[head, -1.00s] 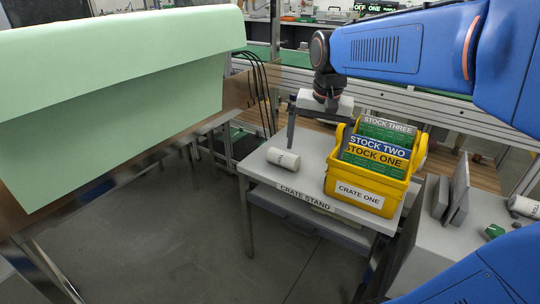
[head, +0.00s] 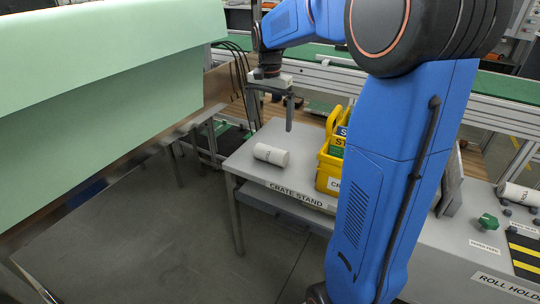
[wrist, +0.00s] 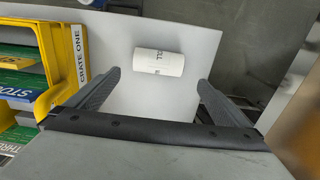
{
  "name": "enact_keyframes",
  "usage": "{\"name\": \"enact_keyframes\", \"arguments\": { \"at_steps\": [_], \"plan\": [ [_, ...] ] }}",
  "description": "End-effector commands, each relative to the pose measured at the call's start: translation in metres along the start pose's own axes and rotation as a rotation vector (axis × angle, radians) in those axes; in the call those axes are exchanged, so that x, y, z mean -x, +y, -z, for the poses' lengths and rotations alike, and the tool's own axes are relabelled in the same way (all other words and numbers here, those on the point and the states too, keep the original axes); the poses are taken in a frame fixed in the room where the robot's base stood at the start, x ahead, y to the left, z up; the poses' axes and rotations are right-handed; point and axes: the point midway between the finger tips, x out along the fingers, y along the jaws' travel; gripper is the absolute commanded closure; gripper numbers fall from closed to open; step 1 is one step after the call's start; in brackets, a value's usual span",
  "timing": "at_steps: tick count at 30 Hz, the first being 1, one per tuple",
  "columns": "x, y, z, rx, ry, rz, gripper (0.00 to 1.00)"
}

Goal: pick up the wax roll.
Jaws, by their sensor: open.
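A white roll (head: 271,155) lies on its side on the light grey crate stand (head: 246,168), near its left end. Its printed label is too small to read, so I cannot tell whether it is the wax roll. My gripper (head: 272,126) is open and empty, above and slightly behind the roll, fingers pointing down. In the wrist view the white roll (wrist: 159,63) appears beyond the fingertips and between the two fingers of my gripper (wrist: 158,80), not touching them.
A yellow crate (head: 326,170) with stock cards stands on the crate stand right of the roll, partly hidden by my arm. A second white roll (head: 518,194) rests on the roll holder at the right. A green sheet (head: 100,100) covers a bench at left.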

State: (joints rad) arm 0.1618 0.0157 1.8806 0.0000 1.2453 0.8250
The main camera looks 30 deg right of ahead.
Motion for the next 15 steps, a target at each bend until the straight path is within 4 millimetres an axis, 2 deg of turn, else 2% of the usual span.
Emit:
{"name": "enact_keyframes", "arguments": {
  "at_steps": [9, 15],
  "plan": [
    [-0.056, 0.001, 0.000, 0.001, -0.002, -0.002, 0.00],
    [-0.076, 0.000, 0.000, 0.001, -0.001, -0.001, 0.00]
  ]
}}
